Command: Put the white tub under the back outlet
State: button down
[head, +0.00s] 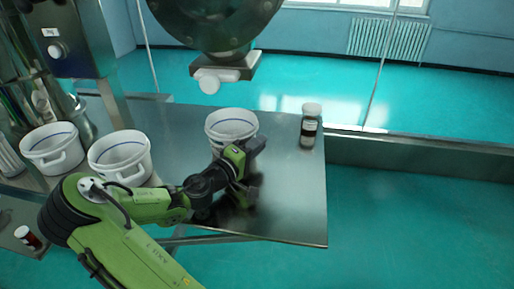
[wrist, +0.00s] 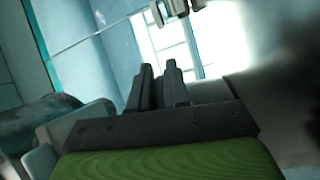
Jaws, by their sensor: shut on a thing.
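A white tub (head: 231,123) with a blue line stands upright at the metal table's back edge, below and slightly right of a white-tipped outlet (head: 225,78). A gap separates the outlet from the tub's rim. My gripper (head: 256,146) is at the tub's near right side, shut on it; the arm hides part of the tub's lower front. The exact grip point is hidden. In the wrist view the two dark fingers (wrist: 160,86) are close together, and a pale curved surface shows at left, too blurred to name.
Two more white tubs, one at far left (head: 52,150) and one nearer (head: 120,158), stand left of my arm. A dark-labelled jar with a white lid (head: 310,125) stands right of the gripper. The table's right part (head: 293,200) is clear to its edge.

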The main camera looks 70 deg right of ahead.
jog(key=c, duration=1.5)
grip_release()
jog(key=shift+f, duration=0.15)
jog(key=o, duration=0.4)
jog(key=shift+a+r, duration=0.15)
jog(key=shift+r, duration=0.1)
jog(key=p+v, duration=0.1)
jog(key=v, duration=1)
jog(key=shift+w+a, duration=0.2)
jog(key=shift+a, duration=0.15)
